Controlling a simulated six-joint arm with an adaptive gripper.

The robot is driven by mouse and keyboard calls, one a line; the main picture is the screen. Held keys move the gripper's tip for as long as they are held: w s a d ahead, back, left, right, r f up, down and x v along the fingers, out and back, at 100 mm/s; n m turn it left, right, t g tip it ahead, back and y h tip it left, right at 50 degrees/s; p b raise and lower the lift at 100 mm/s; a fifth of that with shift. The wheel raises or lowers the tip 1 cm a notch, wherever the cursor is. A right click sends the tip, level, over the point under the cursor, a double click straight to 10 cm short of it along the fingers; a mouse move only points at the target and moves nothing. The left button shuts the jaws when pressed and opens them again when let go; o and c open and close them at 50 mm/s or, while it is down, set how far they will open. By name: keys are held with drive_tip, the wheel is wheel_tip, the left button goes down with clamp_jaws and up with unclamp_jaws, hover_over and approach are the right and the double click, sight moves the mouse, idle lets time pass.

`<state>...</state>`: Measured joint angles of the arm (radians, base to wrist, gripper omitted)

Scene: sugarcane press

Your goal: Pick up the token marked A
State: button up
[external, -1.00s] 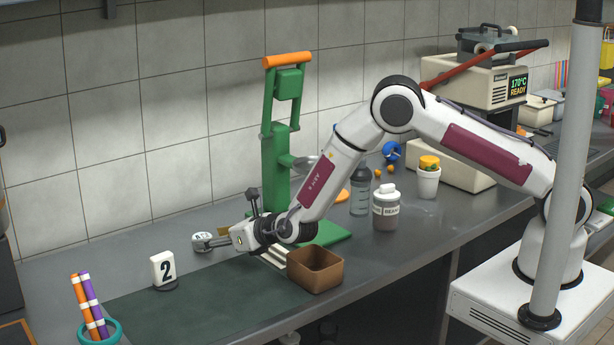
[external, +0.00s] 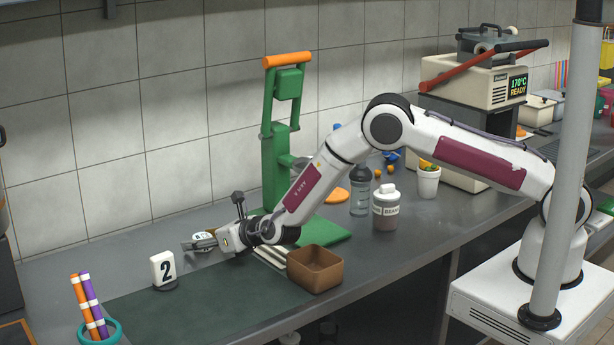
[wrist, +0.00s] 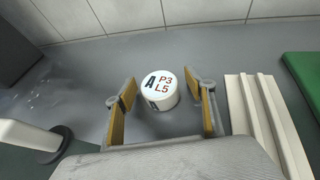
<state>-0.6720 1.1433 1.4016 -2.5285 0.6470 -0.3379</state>
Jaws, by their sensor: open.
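The token marked A (wrist: 160,91) is a white round piece with "A", "P3" and "L5" on its top. In the wrist view it stands on the grey counter, ahead of and between the lines of my open fingers. My gripper (wrist: 165,107) is open, with yellowish pads on both sides and nothing between them touching the token that I can make out. In the external view my gripper (external: 196,243) is low over the counter, and the token (external: 203,236) shows partly behind it.
A white marker with "2" (external: 162,268) stands left of my gripper. A brown box (external: 314,270) and pale strips (wrist: 262,120) lie to the right, with the green press (external: 276,165) behind. A cup of coloured sticks (external: 98,330) is at front left.

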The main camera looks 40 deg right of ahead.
idle(0.4)
drive_tip(key=c, duration=1.2)
drive_tip(key=shift+r, duration=0.15)
wheel_tip(320, 180, up, 28)
drive_tip(key=shift+f, duration=0.2)
idle(0.6)
